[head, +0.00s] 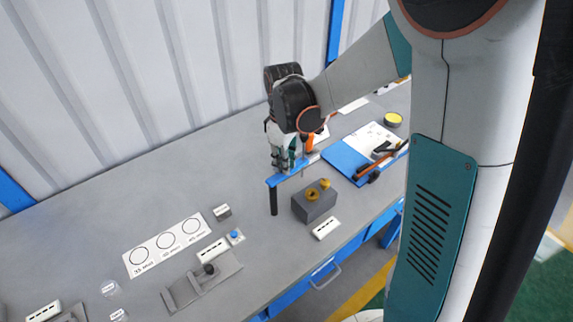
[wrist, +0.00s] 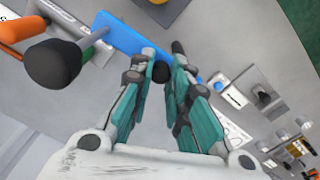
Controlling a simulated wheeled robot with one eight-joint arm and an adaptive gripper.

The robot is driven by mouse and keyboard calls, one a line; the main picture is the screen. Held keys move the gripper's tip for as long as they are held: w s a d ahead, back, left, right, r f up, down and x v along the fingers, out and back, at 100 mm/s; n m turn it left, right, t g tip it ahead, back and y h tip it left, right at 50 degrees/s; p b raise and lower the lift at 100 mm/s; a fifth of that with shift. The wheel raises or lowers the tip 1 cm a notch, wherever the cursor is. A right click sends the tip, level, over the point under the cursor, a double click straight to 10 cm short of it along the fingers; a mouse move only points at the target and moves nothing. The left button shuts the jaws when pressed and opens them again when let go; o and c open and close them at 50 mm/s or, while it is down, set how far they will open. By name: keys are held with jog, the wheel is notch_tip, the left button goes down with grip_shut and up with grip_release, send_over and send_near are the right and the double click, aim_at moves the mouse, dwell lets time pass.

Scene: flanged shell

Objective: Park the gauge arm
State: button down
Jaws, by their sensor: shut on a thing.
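The gauge arm is a blue bar (head: 295,175) with a dark post (head: 274,202) pointing down at its left end in the head view. My gripper (head: 285,165) is above the bar, with its fingers down at it. In the wrist view, the blue bar (wrist: 128,38) runs behind my fingertips (wrist: 160,75), which are shut on a small black knob (wrist: 160,72) on it. A larger black knob (wrist: 52,66) on a grey rod shows left of the fingers. Where the bar's far end is supported is hidden by my gripper and cannot be told.
A grey block (head: 314,206) with yellow rings stands right of the post. A blue board (head: 345,160) with paper and tools lies further right. A white card with circles (head: 166,247), a grey fixture (head: 203,284) and small labels lie on the left of the bench. A wall closes the back.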

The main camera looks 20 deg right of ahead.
jog(key=shift+w+a+n+b, duration=0.1)
jog(key=shift+w+a+n, duration=0.25)
jog(key=shift+n, duration=0.8)
jog(key=shift+w+a+n+b, duration=0.15)
jog(key=shift+w+a+n, duration=0.15)
jog(key=shift+n, duration=0.9)
jog(key=shift+w+a+n+b, duration=0.1)
jog(key=shift+w+a+n, duration=0.25)
jog(key=shift+n, duration=0.8)
jog(key=shift+w, duration=0.1)
jog(key=c, duration=1.5)
grip_release()
jog(key=shift+r, duration=0.1)
notch_tip(320, 180, up, 12)
jog(key=shift+f, duration=0.1)
